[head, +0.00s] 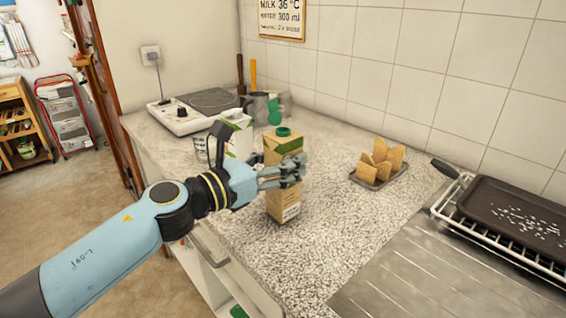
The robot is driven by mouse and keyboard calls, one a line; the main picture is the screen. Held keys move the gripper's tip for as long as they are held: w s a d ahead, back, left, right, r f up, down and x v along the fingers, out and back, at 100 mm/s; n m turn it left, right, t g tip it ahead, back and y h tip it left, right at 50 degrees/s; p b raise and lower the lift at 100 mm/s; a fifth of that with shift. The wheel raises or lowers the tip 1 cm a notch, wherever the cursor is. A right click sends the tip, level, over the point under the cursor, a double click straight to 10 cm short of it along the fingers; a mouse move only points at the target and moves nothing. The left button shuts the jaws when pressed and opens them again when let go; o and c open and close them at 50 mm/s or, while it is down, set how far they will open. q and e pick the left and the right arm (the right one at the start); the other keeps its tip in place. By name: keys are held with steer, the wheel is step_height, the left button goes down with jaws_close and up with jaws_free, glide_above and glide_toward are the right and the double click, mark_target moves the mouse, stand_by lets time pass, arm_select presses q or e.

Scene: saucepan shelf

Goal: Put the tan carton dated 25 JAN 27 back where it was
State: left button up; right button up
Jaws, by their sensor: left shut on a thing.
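A tan carton (283,207) with a green top band and a green cap is upright over the speckled counter (330,230). My left gripper (292,172) is shut on the tan carton at its upper middle, with fingers across its front. The date on the carton is too small to read. I cannot tell whether its base touches the counter. A white and green carton (239,136) stands behind and to the left of it, partly hidden by my left arm. My right gripper is not in view.
A hot plate (190,112) stands at the back left, with a grey jug (257,106) near it. A small tray of tan wedges (379,164) sits right of the carton. A dark pan (515,215) lies on a rack at the right. Counter between carton and tray is clear.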

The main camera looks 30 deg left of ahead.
arm_select(q)
steer(key=shift+f, duration=0.15)
steer(key=o, duration=1.5)
steer(key=shift+c, duration=0.2)
steer(key=b+v, duration=1)
steer(key=v, duration=0.2)
steer(key=shift+b, duration=0.3)
steer(key=shift+a, duration=0.1)
